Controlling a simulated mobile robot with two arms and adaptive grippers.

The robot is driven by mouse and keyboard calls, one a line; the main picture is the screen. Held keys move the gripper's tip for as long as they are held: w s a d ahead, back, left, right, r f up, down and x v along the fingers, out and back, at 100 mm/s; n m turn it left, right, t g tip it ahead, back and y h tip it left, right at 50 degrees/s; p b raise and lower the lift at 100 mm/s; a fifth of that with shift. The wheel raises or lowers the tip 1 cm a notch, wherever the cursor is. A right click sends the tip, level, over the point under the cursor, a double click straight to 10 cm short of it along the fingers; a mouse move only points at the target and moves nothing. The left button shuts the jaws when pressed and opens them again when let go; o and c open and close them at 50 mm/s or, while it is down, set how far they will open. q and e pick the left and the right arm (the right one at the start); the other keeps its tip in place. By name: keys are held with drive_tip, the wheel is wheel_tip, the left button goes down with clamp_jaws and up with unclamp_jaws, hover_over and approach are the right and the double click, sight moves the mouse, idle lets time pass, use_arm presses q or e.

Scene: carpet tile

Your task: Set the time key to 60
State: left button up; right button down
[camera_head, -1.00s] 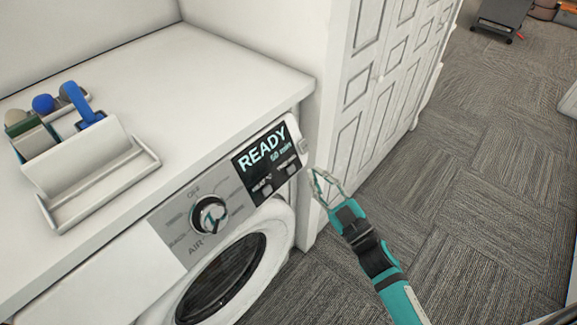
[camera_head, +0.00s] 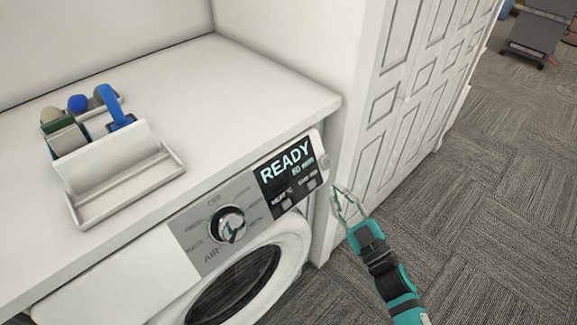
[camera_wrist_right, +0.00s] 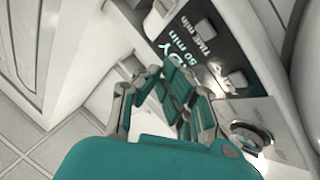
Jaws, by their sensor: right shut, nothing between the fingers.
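The white washing machine's black display (camera_head: 284,165) reads READY with a small minutes figure under it. The figure looks like 60 min but is blurred; it also shows in the right wrist view (camera_wrist_right: 175,38), where its first digit is hard to tell. The time key (camera_head: 311,184) sits at the lower right of the display; in the wrist view it is a pale key (camera_wrist_right: 204,27) beside the label TIME min. My right gripper (camera_head: 338,190) is shut and empty, just right of the panel's end, apart from the key. My left gripper is out of view.
A heat key (camera_head: 287,204) lies left of the time key. A round dial (camera_head: 228,224) is further left above the machine door (camera_head: 235,287). A white holder (camera_head: 118,165) with brushes stands on the counter.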

sight(312, 184)
idle(0.7)
drive_tip(key=d+n, duration=0.1)
drive_tip(key=n, duration=0.4)
drive_tip(key=s+d+n+h+b, duration=0.1)
drive_tip(key=n, duration=0.4)
drive_tip(key=s+d+r+n+b, duration=0.1)
drive_tip(key=n, duration=0.5)
drive_tip(key=shift+d+r+h, duration=0.1)
drive_tip(key=shift+d+h, duration=0.1)
drive_tip(key=shift+h, duration=0.1)
drive_tip(key=w+a+f+b, duration=0.4)
drive_tip(key=w+a, duration=0.1)
drive_tip(key=w, duration=0.1)
drive_tip(key=shift+w, duration=0.1)
idle(0.9)
